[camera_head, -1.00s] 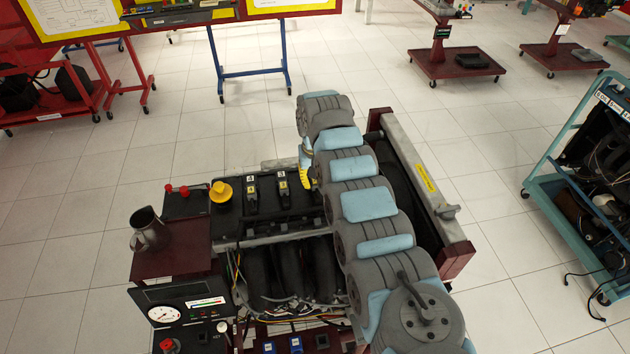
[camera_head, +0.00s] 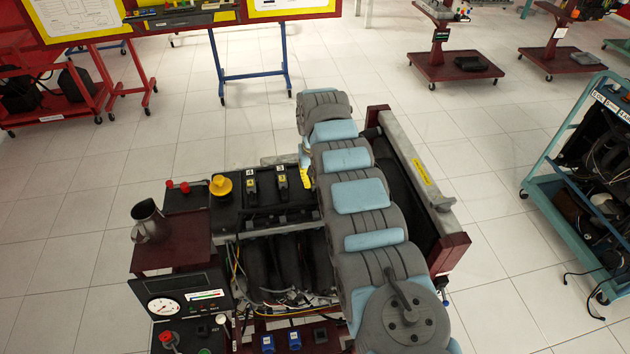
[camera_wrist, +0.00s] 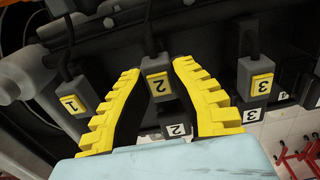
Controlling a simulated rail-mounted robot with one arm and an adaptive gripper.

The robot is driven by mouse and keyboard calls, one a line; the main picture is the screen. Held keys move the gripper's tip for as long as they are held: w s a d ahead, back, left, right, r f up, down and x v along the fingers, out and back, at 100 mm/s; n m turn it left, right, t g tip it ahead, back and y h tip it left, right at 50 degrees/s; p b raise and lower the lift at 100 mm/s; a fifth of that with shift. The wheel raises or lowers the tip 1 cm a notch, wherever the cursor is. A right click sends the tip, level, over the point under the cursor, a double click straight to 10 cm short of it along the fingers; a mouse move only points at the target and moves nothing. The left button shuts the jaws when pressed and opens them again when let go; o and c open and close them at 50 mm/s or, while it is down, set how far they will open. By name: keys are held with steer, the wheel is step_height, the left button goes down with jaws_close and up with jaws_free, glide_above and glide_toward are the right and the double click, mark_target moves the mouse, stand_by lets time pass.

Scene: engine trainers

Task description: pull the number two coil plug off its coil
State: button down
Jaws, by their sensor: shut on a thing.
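The number two coil plug (camera_wrist: 155,66) is a dark grey block with a yellow "2" label and a cable at its top, in the middle of the wrist view. My gripper (camera_wrist: 158,70) has its yellow stepped fingers on both sides of this plug and is shut on it. A black part with a white "2" tag (camera_wrist: 177,130), apparently its coil, shows just below between the fingers. I cannot tell whether plug and coil still touch. In the head view my gripper (camera_head: 306,172) is at the engine's far right, largely behind my arm, and the number two plug is hidden.
Plug one (camera_wrist: 71,104) is left of my fingers and plug three (camera_wrist: 261,84) right, both close. In the head view plugs four (camera_head: 252,186) and three (camera_head: 281,180) stand on the black cover. A yellow cap (camera_head: 221,186) and metal jug (camera_head: 150,222) are further left.

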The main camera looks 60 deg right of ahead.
steer(key=shift+s+a+f, duration=0.1)
steer(key=c, duration=0.8)
jaws_free()
steer(key=shift+s+a, duration=0.1)
steer(key=shift+c, duration=0.2)
step_height(320, 180, up, 12)
